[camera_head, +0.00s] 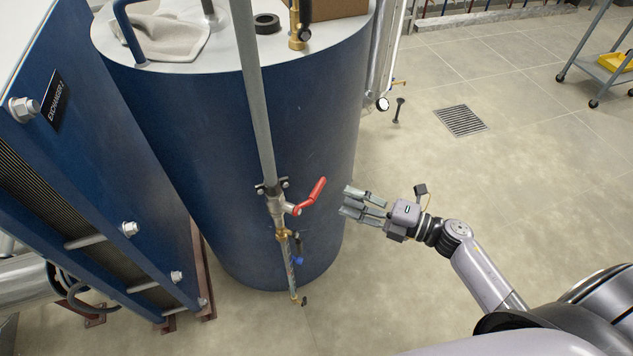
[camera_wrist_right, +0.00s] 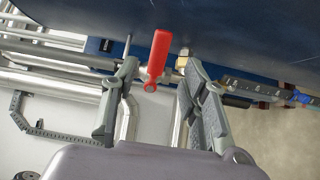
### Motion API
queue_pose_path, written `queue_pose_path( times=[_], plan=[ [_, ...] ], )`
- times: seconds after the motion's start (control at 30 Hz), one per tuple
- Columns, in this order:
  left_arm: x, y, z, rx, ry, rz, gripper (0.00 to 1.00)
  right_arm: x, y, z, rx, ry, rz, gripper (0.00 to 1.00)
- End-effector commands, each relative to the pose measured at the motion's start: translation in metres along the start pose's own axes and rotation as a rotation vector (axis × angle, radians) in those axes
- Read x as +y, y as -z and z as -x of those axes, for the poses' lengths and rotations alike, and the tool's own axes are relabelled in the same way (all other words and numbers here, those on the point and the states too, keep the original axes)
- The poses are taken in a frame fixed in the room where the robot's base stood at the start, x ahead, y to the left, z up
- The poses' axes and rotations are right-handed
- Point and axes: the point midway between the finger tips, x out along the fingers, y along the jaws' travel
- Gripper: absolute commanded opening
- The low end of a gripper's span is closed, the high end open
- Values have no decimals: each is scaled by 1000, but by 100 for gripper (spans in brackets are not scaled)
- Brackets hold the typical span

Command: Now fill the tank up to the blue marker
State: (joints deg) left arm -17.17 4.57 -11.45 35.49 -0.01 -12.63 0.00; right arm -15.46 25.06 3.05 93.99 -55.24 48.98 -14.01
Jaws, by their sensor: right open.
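The tank (camera_head: 275,130) is a large dark blue cylinder with a pale top. A grey vertical pipe (camera_head: 255,100) runs down its front to a valve with a red lever handle (camera_head: 313,195). The handle tilts up to the right. Below the valve is a brass fitting and a thin sight tube (camera_head: 290,268) with a blue piece (camera_head: 299,260) beside it. My right gripper (camera_head: 357,202) is open, just right of the handle and apart from it. In the right wrist view the red handle (camera_wrist_right: 158,58) shows between the open fingers. I cannot make out the fluid level. My left gripper is not in view.
A blue plate exchanger (camera_head: 90,190) stands at the left, close to the tank. A towel (camera_head: 165,38), a black ring (camera_head: 266,23) and a box sit on the tank top. A floor drain (camera_head: 460,121) and a cart (camera_head: 612,70) are at the right.

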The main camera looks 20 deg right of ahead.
Motion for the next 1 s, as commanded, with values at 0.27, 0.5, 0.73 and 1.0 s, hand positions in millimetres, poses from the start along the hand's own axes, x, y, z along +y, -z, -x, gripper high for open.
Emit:
queue_pose_path(
  times=[0.27, 0.5, 0.73, 1.0],
  plan=[
    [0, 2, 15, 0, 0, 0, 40, 3, -1, -60, -2, -3, 0, 41],
    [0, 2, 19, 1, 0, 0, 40, 1, 0, -87, -1, -1, 0, 41],
    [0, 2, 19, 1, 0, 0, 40, 0, 0, -92, -1, 1, 1, 41],
    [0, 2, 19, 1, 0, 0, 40, 0, 0, -92, -1, 0, 1, 32]
  ],
)
